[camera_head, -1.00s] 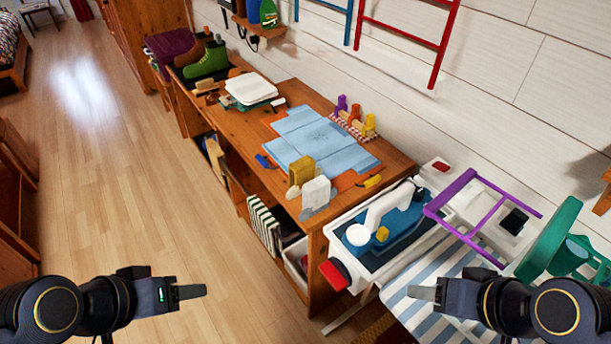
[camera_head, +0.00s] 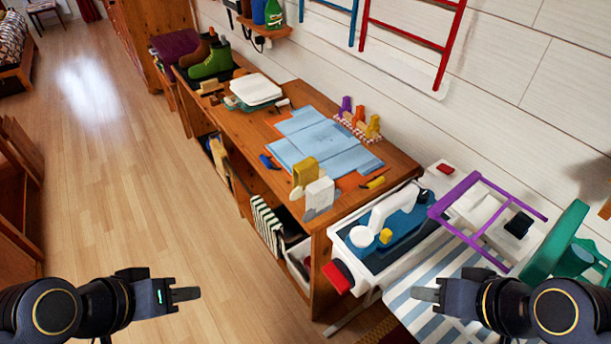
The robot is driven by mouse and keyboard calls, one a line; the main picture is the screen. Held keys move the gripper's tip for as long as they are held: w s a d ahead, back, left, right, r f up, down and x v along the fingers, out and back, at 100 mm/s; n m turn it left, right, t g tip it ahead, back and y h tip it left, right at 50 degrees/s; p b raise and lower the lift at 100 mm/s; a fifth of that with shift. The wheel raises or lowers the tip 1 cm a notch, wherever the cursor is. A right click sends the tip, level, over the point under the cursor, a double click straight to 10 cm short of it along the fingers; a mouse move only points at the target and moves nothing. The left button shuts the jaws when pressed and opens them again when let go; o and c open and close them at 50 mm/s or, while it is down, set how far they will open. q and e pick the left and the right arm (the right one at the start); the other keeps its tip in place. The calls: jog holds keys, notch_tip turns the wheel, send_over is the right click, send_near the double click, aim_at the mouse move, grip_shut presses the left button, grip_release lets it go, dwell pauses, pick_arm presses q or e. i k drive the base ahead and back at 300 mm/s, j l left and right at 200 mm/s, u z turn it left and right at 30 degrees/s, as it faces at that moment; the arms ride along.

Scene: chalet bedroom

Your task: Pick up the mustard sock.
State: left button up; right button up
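A mustard-yellow upright piece (camera_head: 304,172), which looks like the mustard sock, is at the front edge of the wooden desk (camera_head: 408,168). A whitish-grey piece of similar shape (camera_head: 319,194) is right beside it, partly in front of it. My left gripper (camera_head: 185,294) is at the lower left, over the floor in the picture and well apart from the sock. My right gripper (camera_head: 425,294) is at the lower right, in front of the striped surface, also apart from the sock. Both show side-on, so their finger gaps cannot be made out. Nothing shows held in either.
Blue sheets (camera_head: 325,147) cover the desk's middle. Small coloured figures (camera_head: 372,127) stand behind them. A white machine (camera_head: 386,208) with a red knob and a purple frame (camera_head: 440,208) are to the right. A green stool (camera_head: 560,240) is at far right. The wooden floor (camera_head: 130,180) at left is clear.

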aim_at(307, 171)
jog(key=i+j+z, duration=0.25)
jog(key=i+j, duration=0.15)
jog(key=j, duration=0.25)
jog(key=i+j+z, duration=0.1)
jog(key=j, duration=0.25)
jog(key=z, duration=1.35)
jog(key=i+j, duration=0.05)
